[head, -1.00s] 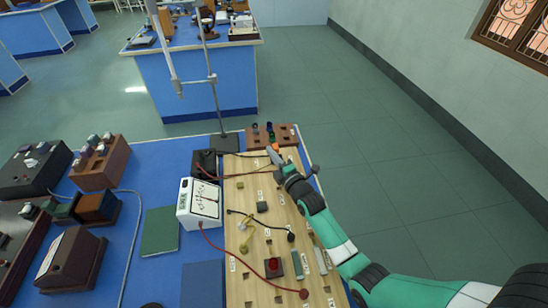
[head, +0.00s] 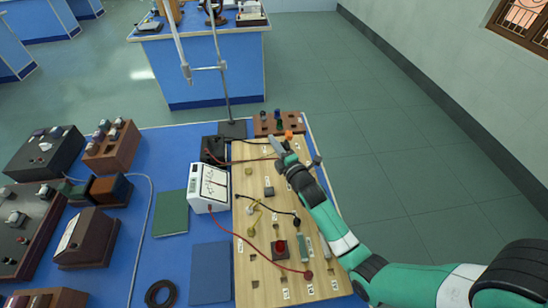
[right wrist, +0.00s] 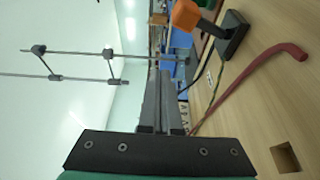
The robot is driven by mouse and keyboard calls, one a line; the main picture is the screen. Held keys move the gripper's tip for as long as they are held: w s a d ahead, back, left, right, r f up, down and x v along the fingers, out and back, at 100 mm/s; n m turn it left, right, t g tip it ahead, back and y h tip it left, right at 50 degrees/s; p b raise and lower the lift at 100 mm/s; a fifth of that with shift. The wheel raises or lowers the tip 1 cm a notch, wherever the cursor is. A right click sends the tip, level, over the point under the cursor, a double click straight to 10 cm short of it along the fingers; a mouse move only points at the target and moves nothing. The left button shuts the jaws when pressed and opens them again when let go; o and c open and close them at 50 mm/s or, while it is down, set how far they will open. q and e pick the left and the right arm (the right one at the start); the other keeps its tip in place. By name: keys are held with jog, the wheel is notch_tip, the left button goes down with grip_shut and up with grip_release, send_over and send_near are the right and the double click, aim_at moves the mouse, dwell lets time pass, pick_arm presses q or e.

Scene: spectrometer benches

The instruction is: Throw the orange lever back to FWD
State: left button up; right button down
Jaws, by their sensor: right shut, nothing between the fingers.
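The orange lever (head: 289,135) is at the far right end of the wooden board (head: 262,262). In the right wrist view its orange block-shaped knob (right wrist: 186,15) shows at the top, beside a dark base plate (right wrist: 232,36). My right gripper (head: 274,142) reaches over the far part of the board, with its fingertips just left of the orange knob in the head view. Its fingers are shut together and empty in the right wrist view (right wrist: 165,85), apart from the knob. FWD lettering cannot be read. My left gripper is out of view.
A brown rack (head: 264,124) with dark pegs stands behind the lever. A metal stand (head: 225,85) rises at the board's far left corner. A white meter (head: 208,187) sits left of the board. A red lead (right wrist: 270,60) runs close to my right gripper.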

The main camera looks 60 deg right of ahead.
jog(key=v, duration=0.7)
jog(key=shift+s+d+f+p, duration=0.15)
jog(key=shift+s+f+p, duration=0.15)
jog(key=shift+s, duration=0.15)
jog(key=shift+s+a, duration=0.2)
jog(key=shift+a, duration=0.05)
jog(key=shift+s, duration=0.2)
jog(key=shift+w, duration=0.1)
